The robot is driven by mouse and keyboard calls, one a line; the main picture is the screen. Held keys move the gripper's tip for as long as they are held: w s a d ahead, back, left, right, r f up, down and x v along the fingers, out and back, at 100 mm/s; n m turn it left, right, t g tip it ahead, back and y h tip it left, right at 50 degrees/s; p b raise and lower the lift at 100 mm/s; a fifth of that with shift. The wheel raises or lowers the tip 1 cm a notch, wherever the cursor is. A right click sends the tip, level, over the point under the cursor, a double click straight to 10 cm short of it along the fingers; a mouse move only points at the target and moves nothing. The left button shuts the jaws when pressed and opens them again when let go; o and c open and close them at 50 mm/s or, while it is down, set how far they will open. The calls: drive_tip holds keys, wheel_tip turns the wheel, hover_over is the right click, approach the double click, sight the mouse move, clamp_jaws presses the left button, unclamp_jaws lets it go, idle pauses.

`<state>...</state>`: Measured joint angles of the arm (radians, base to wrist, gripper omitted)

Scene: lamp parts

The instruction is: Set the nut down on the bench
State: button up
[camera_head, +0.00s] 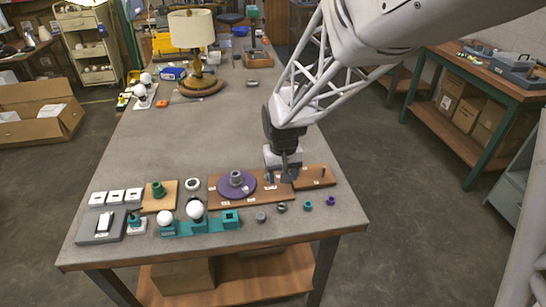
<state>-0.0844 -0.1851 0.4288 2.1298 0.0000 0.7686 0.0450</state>
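My gripper (282,178) points down over the right part of a long brown board (250,202) on the bench (218,128). Its fingertips are dark and small, and I cannot tell whether they are apart or hold a nut. Several small nut-like parts stand in a row at the bench's front: a grey one (261,217), a dark one (282,207), a teal one (307,205) and a purple one (331,201). Which of them, if any, is the task's nut is not clear.
A purple disc (229,189) with a grey collar (236,178) sits on the board. A smaller brown board (314,182) with a peg lies to the right. White bulbs in teal holders (228,222) and a white ring (192,184) stand left. A lamp (191,30) stands farther back; mid-bench is mostly clear.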

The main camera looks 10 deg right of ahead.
idle(0.5)
drive_tip(key=s+d+r+t, duration=0.1)
drive_tip(key=s+d+r, duration=0.1)
drive_tip(key=s+r, duration=0.6)
drive_tip(key=s+d+r+t, duration=0.1)
drive_tip(key=s+d+r, duration=0.2)
drive_tip(key=s+r, duration=0.5)
drive_tip(key=s, duration=0.8)
drive_tip(key=shift+m+t, duration=0.3)
